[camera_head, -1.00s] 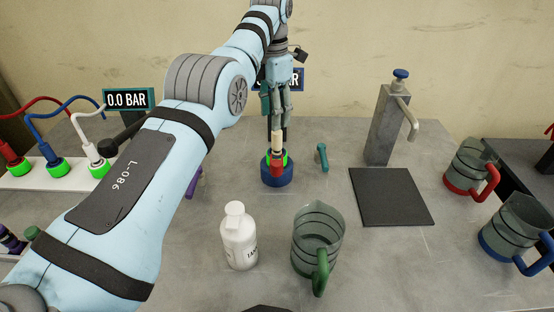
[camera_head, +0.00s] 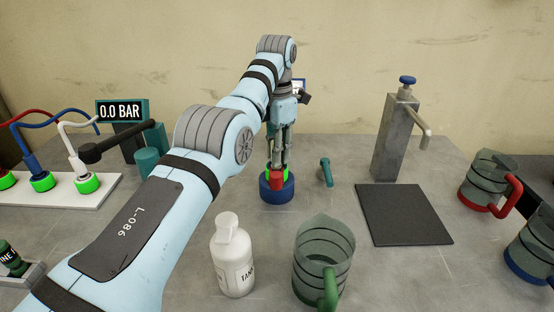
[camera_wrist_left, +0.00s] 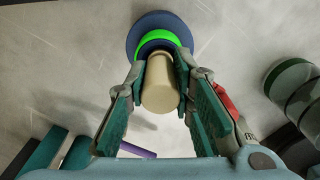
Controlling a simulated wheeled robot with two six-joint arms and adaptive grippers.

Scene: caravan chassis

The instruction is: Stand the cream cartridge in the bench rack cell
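The cream cartridge (camera_wrist_left: 160,88) shows end-on in the left wrist view, standing in a round blue base (camera_wrist_left: 128,38) with a bright green ring (camera_wrist_left: 156,40). In the head view the blue base (camera_head: 277,188) stands on the bench, with a red part on its front; the cartridge is mostly hidden there by my fingers. My left gripper (camera_wrist_left: 163,78) points down over the base, its two fingertips against opposite sides of the cartridge. The gripper also shows in the head view (camera_head: 280,160). My right gripper is out of view. I cannot clearly identify the bench rack.
A white bottle (camera_head: 233,258) and a green-handled jug (camera_head: 322,255) stand in front. A teal tool (camera_head: 326,171) lies right of the base. A dark mat (camera_head: 403,214) lies before a tap post (camera_head: 394,138). A grey holder (camera_head: 25,280) with a green bottle is at lower left.

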